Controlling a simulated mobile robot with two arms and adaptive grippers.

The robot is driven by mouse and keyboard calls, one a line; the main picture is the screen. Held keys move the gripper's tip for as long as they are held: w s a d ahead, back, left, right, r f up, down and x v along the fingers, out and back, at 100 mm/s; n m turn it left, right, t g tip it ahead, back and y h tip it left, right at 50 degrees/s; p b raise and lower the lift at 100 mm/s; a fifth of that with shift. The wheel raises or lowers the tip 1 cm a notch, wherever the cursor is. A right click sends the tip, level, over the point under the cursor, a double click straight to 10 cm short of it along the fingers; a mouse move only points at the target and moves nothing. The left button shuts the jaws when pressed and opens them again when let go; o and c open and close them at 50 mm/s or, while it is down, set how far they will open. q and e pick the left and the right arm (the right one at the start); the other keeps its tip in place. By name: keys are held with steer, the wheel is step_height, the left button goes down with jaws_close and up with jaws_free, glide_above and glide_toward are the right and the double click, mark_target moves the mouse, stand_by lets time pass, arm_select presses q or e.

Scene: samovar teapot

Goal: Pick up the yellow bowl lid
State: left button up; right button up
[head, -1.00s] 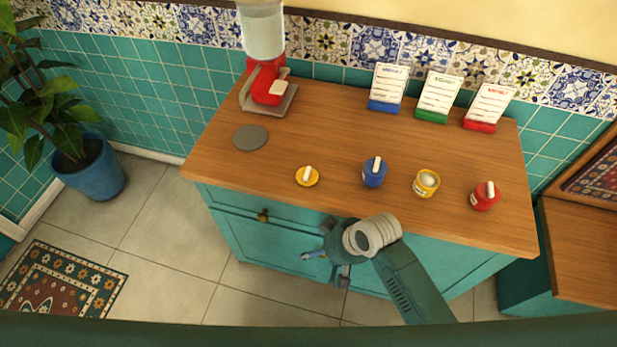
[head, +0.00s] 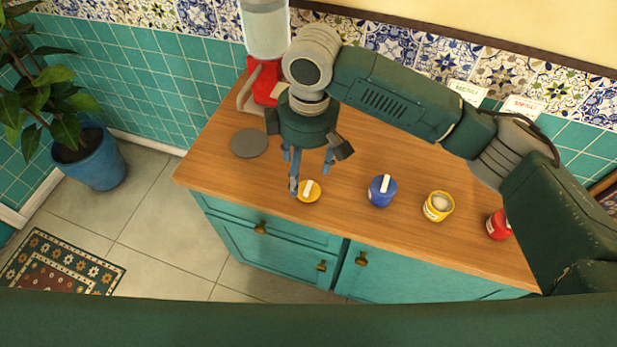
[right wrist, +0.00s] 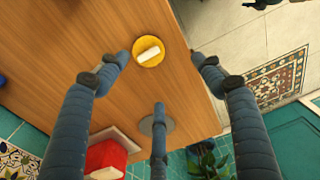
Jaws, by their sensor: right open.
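The yellow bowl lid (head: 309,191) lies flat on the wooden counter near its front edge, with a white bar handle on top. In the right wrist view the lid (right wrist: 149,51) sits ahead of and between the spread fingers. My right gripper (head: 308,181) is open above the counter, just behind and over the lid, with its fingers pointing down. Nothing is between its fingers in the right wrist view (right wrist: 160,65). The yellow bowl (head: 438,206) stands uncovered farther right on the counter. My left gripper is not in view.
A blue lidded bowl (head: 382,191) stands between the lid and the yellow bowl. A red bowl (head: 498,225) is at the right, partly behind my arm. A grey disc (head: 249,143) and a red dispenser (head: 264,82) are at the left.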

steer(key=w+d+r, duration=0.1)
steer(key=d, duration=0.1)
glide_above(310, 187)
steer(key=shift+h, duration=0.4)
step_height(310, 187, down, 5)
steer(key=shift+d+r+p, duration=0.1)
steer(key=shift+r+p, duration=0.05)
steer(key=shift+p, duration=0.15)
steer(key=shift+f+p, duration=0.6)
steer(key=shift+f, duration=2.15)
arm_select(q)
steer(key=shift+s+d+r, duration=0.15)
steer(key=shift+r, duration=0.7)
arm_select(e)
steer(key=c, duration=1.1)
steer(key=shift+r, duration=0.15)
